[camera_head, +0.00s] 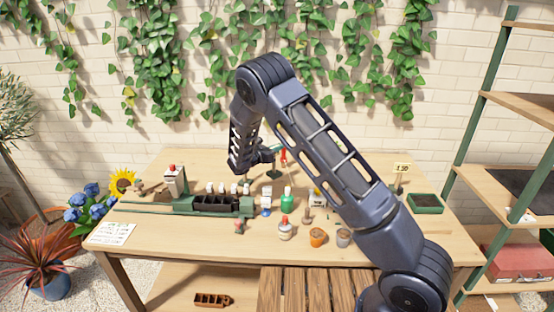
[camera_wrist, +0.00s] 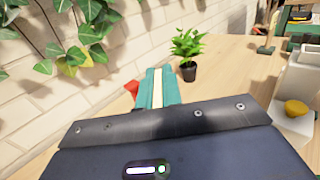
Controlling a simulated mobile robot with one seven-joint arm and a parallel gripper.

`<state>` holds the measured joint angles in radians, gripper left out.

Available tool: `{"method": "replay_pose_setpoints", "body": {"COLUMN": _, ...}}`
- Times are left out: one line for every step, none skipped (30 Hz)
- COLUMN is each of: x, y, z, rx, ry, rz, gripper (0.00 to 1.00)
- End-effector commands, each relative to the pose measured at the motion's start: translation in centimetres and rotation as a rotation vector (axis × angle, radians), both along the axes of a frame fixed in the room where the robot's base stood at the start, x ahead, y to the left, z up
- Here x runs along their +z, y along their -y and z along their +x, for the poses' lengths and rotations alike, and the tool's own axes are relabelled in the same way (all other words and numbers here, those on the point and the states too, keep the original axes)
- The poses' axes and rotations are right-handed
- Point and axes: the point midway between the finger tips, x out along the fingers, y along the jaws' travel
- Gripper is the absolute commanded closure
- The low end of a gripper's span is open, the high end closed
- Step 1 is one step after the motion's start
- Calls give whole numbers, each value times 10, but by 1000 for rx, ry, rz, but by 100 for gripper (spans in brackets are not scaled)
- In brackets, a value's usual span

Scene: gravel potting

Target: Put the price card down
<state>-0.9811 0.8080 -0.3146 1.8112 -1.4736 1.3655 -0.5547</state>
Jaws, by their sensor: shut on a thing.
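My gripper (camera_head: 272,154) is above the back middle of the table, left of my bent forearm. In the wrist view, a narrow cream strip, the price card seen edge-on (camera_wrist: 158,87), lies between two teal strips beyond the dark gripper body. Its printed face is hidden, and much of the gripping area is covered by the gripper body. The gripper is shut on it. A small card marked like a price (camera_head: 401,167) stands upright at the back right of the table, apart from my gripper.
A potted plant (camera_wrist: 188,48) stands on the table beyond my gripper. A red object (camera_head: 283,155) is close beside the gripper. A green tray (camera_head: 425,208) sits at the right, and a white sheet (camera_head: 111,233) lies front left. Bottles and small pots crowd the middle; the brick wall is behind.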

Motion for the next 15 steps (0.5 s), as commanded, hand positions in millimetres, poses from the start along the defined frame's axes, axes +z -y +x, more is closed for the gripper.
{"method": "replay_pose_setpoints", "body": {"x": -5, "y": 0, "z": 0, "rx": 0, "ry": 0, "rz": -1, "gripper": 100}}
{"method": "replay_pose_setpoints", "body": {"x": -7, "y": 0, "z": 0, "rx": 0, "ry": 0, "rz": -1, "gripper": 100}}
{"method": "replay_pose_setpoints", "body": {"x": -9, "y": 0, "z": 0, "rx": 0, "ry": -1, "rz": -1, "gripper": 100}}
{"method": "replay_pose_setpoints", "body": {"x": -10, "y": 0, "z": 0, "rx": 0, "ry": 0, "rz": 0, "gripper": 100}}
{"method": "replay_pose_setpoints", "body": {"x": -11, "y": 0, "z": 0, "rx": 0, "ry": 0, "rz": 0, "gripper": 100}}
{"method": "replay_pose_setpoints", "body": {"x": -13, "y": 0, "z": 0, "rx": 0, "ry": 0, "rz": 0, "gripper": 100}}
{"method": "replay_pose_setpoints", "body": {"x": -14, "y": 0, "z": 0, "rx": 0, "ry": 0, "rz": 0, "gripper": 100}}
{"method": "replay_pose_setpoints", "body": {"x": -17, "y": 0, "z": 0, "rx": 0, "ry": 0, "rz": 0, "gripper": 100}}
{"method": "replay_pose_setpoints", "body": {"x": -21, "y": 0, "z": 0, "rx": 0, "ry": 0, "rz": 0, "gripper": 100}}
{"method": "replay_pose_setpoints", "body": {"x": -25, "y": 0, "z": 0, "rx": -1, "ry": -1, "rz": -1, "gripper": 100}}
{"method": "replay_pose_setpoints", "body": {"x": -30, "y": 0, "z": 0, "rx": -1, "ry": -1, "rz": -1, "gripper": 100}}
{"method": "replay_pose_setpoints", "body": {"x": -35, "y": 0, "z": 0, "rx": -1, "ry": -1, "rz": -2, "gripper": 100}}
{"method": "replay_pose_setpoints", "body": {"x": -40, "y": 0, "z": 1, "rx": -1, "ry": -1, "rz": -1, "gripper": 100}}
{"method": "replay_pose_setpoints", "body": {"x": -44, "y": 0, "z": 1, "rx": -1, "ry": -1, "rz": -1, "gripper": 100}}
{"method": "replay_pose_setpoints", "body": {"x": -48, "y": 0, "z": 0, "rx": -1, "ry": -1, "rz": -1, "gripper": 100}}
